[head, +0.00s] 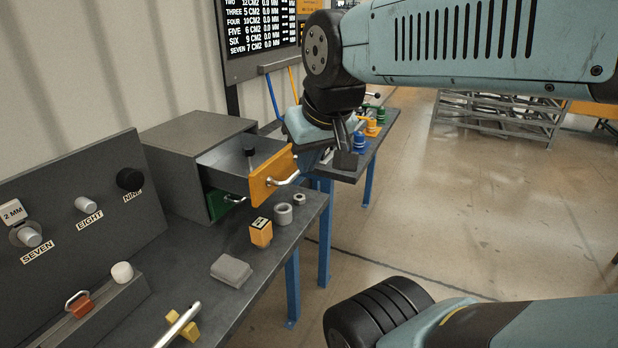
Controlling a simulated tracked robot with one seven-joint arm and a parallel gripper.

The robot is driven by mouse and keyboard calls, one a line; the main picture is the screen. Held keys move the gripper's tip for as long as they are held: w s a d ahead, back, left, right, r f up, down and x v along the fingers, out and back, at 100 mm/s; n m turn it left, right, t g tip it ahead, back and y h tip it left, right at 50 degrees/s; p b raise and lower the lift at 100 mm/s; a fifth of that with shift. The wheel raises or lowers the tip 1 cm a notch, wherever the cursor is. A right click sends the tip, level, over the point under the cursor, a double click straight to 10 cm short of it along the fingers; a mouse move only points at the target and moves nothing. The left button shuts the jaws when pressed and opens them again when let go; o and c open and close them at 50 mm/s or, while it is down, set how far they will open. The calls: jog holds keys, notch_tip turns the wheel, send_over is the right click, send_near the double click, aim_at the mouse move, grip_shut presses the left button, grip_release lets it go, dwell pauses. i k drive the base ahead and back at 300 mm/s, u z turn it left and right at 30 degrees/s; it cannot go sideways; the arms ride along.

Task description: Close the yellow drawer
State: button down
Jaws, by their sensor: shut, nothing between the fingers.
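The yellow drawer (270,180) is the upper drawer of a grey cabinet (183,150) on the dark workbench. It is pulled well out, with its front apart from the cabinet. A silver handle (284,180) is on its yellow front, and a dark knob-like piece (249,158) shows at the open drawer. My gripper (345,170) is shut and empty, pointing down to the right of the drawer front. It looks a little apart from the handle, though the depth is hard to judge.
Below is a green drawer (218,203), seemingly shut. A yellow block (261,233), grey rings (283,214) and a grey block (231,270) lie on the bench (215,315). A panel with knobs (75,220) stands left. A further table holds coloured pieces (372,128).

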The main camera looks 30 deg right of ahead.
aim_at(225, 167)
jog(key=z, duration=0.05)
jog(key=k, duration=1.15)
jog(key=u, duration=0.6)
jog(key=i, duration=1)
jog(key=z, duration=0.1)
